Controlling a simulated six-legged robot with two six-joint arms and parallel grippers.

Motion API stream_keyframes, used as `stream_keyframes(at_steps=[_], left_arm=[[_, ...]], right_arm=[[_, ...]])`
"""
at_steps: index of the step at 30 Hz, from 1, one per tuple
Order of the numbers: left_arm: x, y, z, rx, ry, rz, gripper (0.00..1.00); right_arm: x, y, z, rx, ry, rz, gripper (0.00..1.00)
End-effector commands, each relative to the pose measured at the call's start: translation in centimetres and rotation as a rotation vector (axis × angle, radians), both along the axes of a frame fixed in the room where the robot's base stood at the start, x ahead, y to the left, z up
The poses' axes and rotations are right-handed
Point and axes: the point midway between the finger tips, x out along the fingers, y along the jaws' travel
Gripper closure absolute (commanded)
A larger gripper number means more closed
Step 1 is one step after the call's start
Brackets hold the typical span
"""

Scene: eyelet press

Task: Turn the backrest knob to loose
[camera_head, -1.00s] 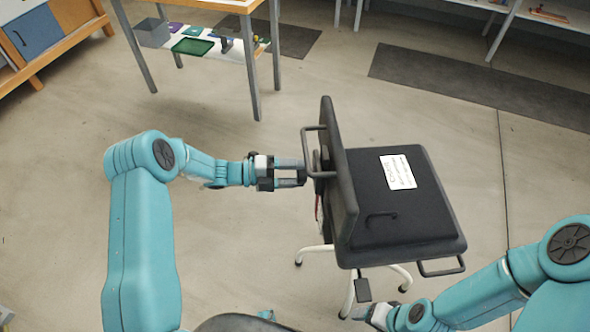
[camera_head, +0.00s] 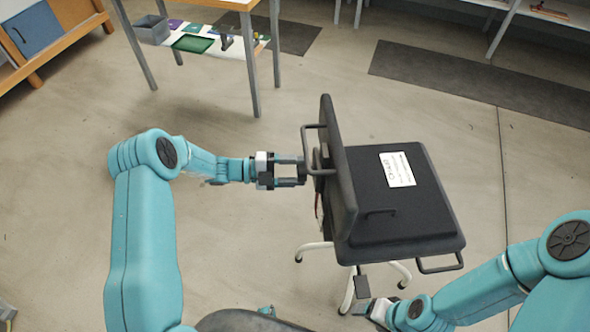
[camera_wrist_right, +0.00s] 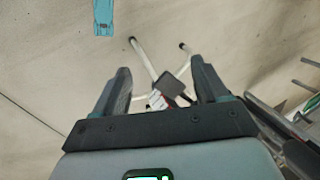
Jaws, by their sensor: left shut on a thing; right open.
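A black chair has an upright backrest (camera_head: 339,170) with a wire handle on its left face and a flat seat (camera_head: 420,210) with a white label. My left gripper (camera_head: 302,171) reaches in from the left to the back of the backrest. It is shut on a small dark piece there, apparently the backrest knob, mostly hidden by the fingers and handle. The knob's setting cannot be read.
The chair's pale legs (camera_head: 314,247) stand on bare concrete floor. A table (camera_head: 254,80) with trays on its lower shelf is behind at the upper left. Dark mats (camera_head: 480,95) lie at the back. A second loop handle (camera_head: 440,265) juts from the seat's front right.

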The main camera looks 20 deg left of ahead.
Motion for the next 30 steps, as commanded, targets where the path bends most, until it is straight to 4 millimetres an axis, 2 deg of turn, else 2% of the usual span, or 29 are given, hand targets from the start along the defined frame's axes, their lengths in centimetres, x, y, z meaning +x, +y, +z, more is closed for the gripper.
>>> stream_keyframes(at_steps=[1, 3, 12, 16, 20, 30], left_arm=[[0.0, 0.1, 0.0, 0.001, -0.001, 0.002, 0.34], [0.0, 0.1, 0.0, 0.001, -0.001, 0.002, 0.12], [0.0, 0.1, 0.0, 0.001, -0.001, 0.001, 0.12], [-0.4, 1.2, 0.0, 0.002, -0.002, 0.004, 0.12], [-1.4, 3.9, 0.1, 0.002, -0.002, 0.007, 0.12], [-4.7, 12.0, 0.7, 0.003, -0.002, 0.005, 0.12]], right_arm=[[0.0, 0.0, 0.0, 0.0, 0.0, 0.0, 0.27], [0.0, 0.0, 0.0, 0.0, 0.0, 0.0, 0.27], [0.0, 0.0, 0.0, 0.0, 0.0, 0.0, 0.27], [0.0, 0.0, -0.2, 0.0, 0.0, 0.0, 0.27], [0.0, 0.0, -0.5, 0.0, 0.0, 0.0, 0.27], [0.0, 0.0, -1.4, 0.0, 0.0, 0.0, 0.27]])
